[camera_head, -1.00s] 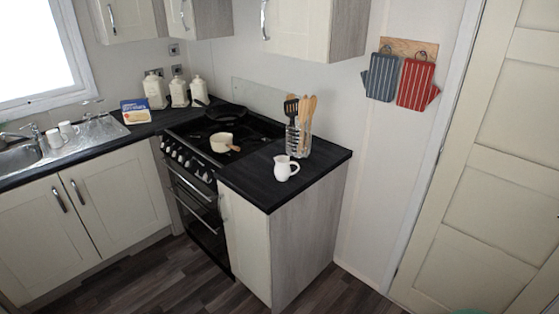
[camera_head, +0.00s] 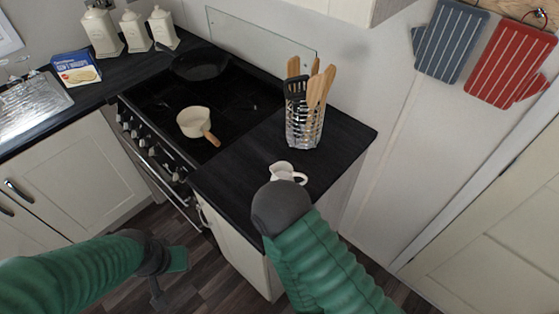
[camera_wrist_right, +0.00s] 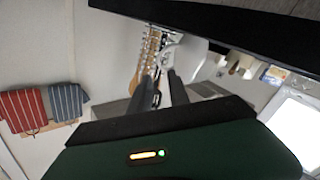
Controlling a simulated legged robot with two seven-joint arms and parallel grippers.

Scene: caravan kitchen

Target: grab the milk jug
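The small white milk jug (camera_head: 283,171) stands on the dark worktop near its front edge in the head view. Its handle points right, and my right forearm and wrist hide its lower part. The right gripper's fingers are hidden in the head view.
A utensil holder (camera_head: 304,128) with wooden spoons stands behind the jug. A cream saucepan (camera_head: 193,122) and a black frying pan (camera_head: 200,65) sit on the hob at the left. The worktop between hob and jug is clear. Mitts (camera_head: 451,42) hang on the wall.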

